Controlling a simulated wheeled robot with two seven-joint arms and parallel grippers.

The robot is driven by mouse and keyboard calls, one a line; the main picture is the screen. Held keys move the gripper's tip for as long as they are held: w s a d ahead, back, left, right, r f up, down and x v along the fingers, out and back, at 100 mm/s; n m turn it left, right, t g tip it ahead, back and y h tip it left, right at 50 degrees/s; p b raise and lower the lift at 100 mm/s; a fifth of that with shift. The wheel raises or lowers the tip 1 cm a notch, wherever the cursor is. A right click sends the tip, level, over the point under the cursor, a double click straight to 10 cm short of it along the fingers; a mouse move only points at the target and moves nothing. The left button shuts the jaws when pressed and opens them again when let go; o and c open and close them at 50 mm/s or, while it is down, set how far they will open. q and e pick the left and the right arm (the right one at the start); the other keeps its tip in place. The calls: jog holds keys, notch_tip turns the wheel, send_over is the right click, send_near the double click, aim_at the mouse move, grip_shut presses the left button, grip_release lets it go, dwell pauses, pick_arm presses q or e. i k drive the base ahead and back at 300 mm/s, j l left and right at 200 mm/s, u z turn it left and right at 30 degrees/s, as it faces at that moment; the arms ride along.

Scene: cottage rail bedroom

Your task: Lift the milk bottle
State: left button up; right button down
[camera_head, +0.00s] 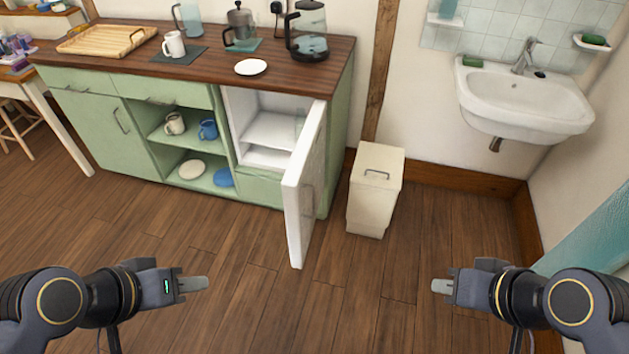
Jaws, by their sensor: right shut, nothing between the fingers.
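I see no milk bottle in the head view. A small white fridge (268,131) built into the green cabinet stands with its door (305,180) swung open toward me. Its visible shelves look bare, and the door hides part of the inside. My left gripper (194,284) is over the floor at the lower left, well in front of the cabinet, touching nothing. My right gripper (441,286) is over the floor at the lower right, shut and empty, away from the fridge.
The wooden countertop (200,65) holds a tray (107,40), a white mug (174,45), a plate (251,67), a moka pot (240,25) and a glass kettle (307,32). A cream bin (376,190) stands right of the fridge door. The floor in front is clear.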

aim_at(300, 119)
jog(key=i+j+z, duration=0.35)
jog(key=i+j, duration=0.2)
jog(key=i+j+z, duration=0.2)
jog(key=j, duration=0.25)
jog(key=i+j+z, duration=0.15)
jog(key=j, duration=0.25)
jog(key=i+j+z, duration=0.2)
jog(key=i+j, duration=0.1)
jog(key=j, duration=0.1)
